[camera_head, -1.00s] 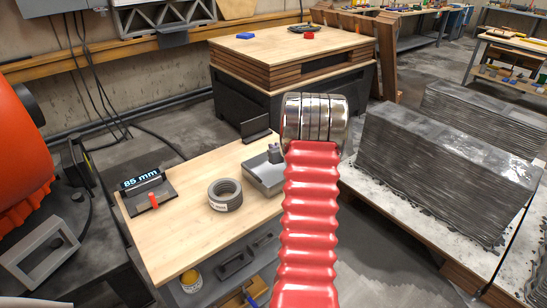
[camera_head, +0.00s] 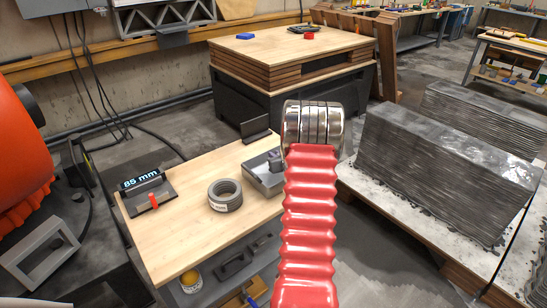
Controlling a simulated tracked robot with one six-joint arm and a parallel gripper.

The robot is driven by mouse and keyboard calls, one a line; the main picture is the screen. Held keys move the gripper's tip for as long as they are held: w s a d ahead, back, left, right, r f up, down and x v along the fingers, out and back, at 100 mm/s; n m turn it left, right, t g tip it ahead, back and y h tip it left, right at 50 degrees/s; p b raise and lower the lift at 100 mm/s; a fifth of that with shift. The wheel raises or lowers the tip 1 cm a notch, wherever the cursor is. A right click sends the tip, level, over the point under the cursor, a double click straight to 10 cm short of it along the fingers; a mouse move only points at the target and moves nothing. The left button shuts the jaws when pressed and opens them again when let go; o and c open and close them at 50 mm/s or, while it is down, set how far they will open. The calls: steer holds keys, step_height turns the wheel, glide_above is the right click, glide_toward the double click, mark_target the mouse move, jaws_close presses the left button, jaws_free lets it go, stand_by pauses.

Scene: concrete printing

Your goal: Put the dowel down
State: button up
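My red ribbed arm with its shiny metal-ringed section (camera_head: 313,124) rises in the middle of the camera_head view. It hides what lies behind it, and I cannot make out my gripper's fingers. A grey tray (camera_head: 264,183) sits at the right end of the wooden work table, partly behind my arm. A small grey-purple piece (camera_head: 275,162) shows in or just above the tray, beside my arm. I cannot tell whether it is the dowel, a part of my gripper or something else. No dowel can be clearly made out.
A grey ring-shaped roll (camera_head: 225,195) and a gauge reading "85 mm" (camera_head: 148,189) stand on the wooden table (camera_head: 190,235). A dark upright plate (camera_head: 256,128) is at its far corner. Layered grey concrete blocks (camera_head: 440,165) stand on the right. The table's front left is clear.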

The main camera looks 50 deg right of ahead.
steer(key=o, duration=0.4)
steer(key=shift+r, duration=0.15)
steer(key=v, duration=1.2)
stand_by(0.7)
